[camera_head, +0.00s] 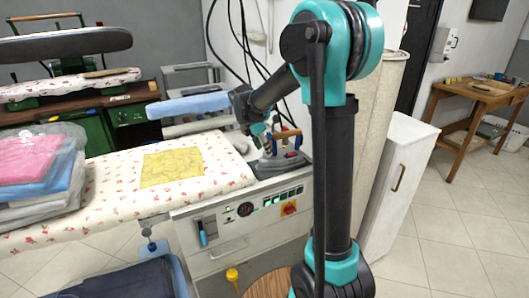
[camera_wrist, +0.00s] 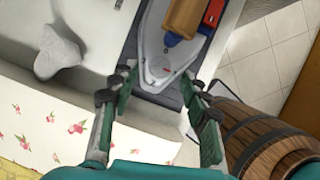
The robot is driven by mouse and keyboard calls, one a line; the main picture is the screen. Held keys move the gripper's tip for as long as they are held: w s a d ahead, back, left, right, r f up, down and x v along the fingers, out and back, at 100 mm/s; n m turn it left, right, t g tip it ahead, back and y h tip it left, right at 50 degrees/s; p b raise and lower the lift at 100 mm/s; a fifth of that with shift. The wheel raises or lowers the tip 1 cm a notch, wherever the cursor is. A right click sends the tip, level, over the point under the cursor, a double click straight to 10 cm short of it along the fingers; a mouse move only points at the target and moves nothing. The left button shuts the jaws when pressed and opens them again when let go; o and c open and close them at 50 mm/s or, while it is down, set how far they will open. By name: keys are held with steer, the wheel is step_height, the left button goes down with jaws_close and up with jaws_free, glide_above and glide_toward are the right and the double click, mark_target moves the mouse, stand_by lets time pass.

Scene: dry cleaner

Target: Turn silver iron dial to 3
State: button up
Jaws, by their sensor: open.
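The silver iron (camera_head: 285,163) stands on the dark rest at the right end of the ironing table in the head view, partly hidden by my gripper and arm. The wrist view shows its pale, pointed body (camera_wrist: 154,58) from above, with a brown handle (camera_wrist: 184,17), a red part and a small blue part under the handle. I cannot make out a dial or its numbers. My gripper (camera_head: 264,131) is beside the iron in the head view. In the wrist view, my gripper (camera_wrist: 160,80) is open and empty, its fingertips on either side of the iron's tip.
A yellow cloth (camera_head: 173,166) lies on the floral ironing board (camera_head: 110,195), with bagged folded clothes (camera_head: 40,165) at left. The table's control panel (camera_head: 270,203) is below the iron. A white cabinet (camera_head: 397,180) stands at right. A wooden barrel (camera_wrist: 265,145) is at lower right.

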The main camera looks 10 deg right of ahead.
steer(key=shift+x, duration=1.2)
steer(key=shift+c, duration=0.5)
jaws_close()
